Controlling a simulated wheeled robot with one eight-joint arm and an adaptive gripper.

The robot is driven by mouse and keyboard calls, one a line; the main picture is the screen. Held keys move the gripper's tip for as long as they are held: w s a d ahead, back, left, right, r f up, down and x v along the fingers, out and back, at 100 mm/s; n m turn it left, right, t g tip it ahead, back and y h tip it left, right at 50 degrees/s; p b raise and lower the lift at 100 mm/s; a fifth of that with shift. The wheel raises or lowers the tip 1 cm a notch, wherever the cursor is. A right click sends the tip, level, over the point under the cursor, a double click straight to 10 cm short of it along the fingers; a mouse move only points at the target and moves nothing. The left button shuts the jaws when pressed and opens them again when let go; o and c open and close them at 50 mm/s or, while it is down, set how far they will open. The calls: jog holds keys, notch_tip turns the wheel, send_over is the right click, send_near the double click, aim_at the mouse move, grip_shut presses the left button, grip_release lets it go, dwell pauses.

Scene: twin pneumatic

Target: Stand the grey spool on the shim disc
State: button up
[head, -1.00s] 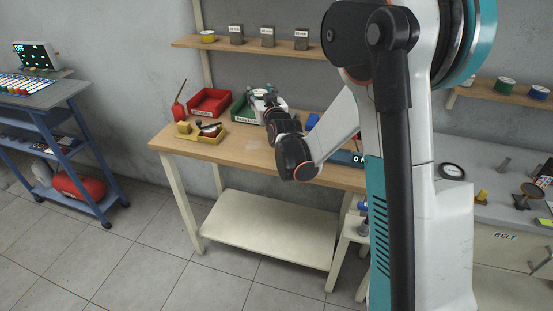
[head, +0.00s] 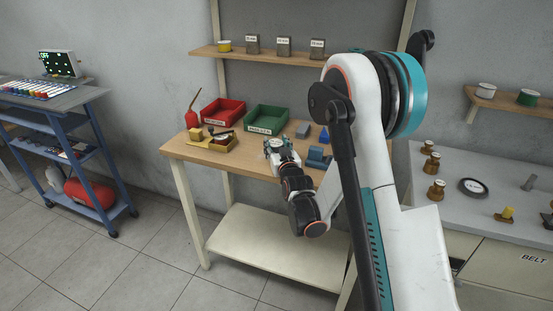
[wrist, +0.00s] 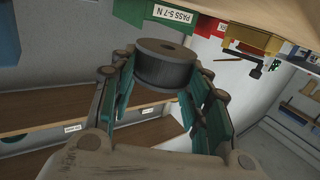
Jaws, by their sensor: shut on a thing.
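The grey spool (wrist: 165,68) is between the green-lined fingers of my gripper (wrist: 163,72) in the wrist view. It is a short dark grey cylinder with a paler round end and a small hole in its centre. In the head view my gripper (head: 277,148) is at the workbench (head: 204,155), in front of the green tray (head: 267,119). The spool is too small to make out clearly there. I cannot identify the shim disc for certain. A flat dark round piece with a pale centre (head: 473,187) lies on the right-hand bench.
Several brass-coloured pieces stand on the right bench (head: 455,209). A shelf (head: 270,58) runs above.

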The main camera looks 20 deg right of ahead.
jog(key=shift+f+b, duration=0.75)
jog(key=shift+f, duration=1.3)
jog(key=shift+f, duration=0.1)
jog(key=o, duration=1.1)
jog(key=shift+o, duration=0.2)
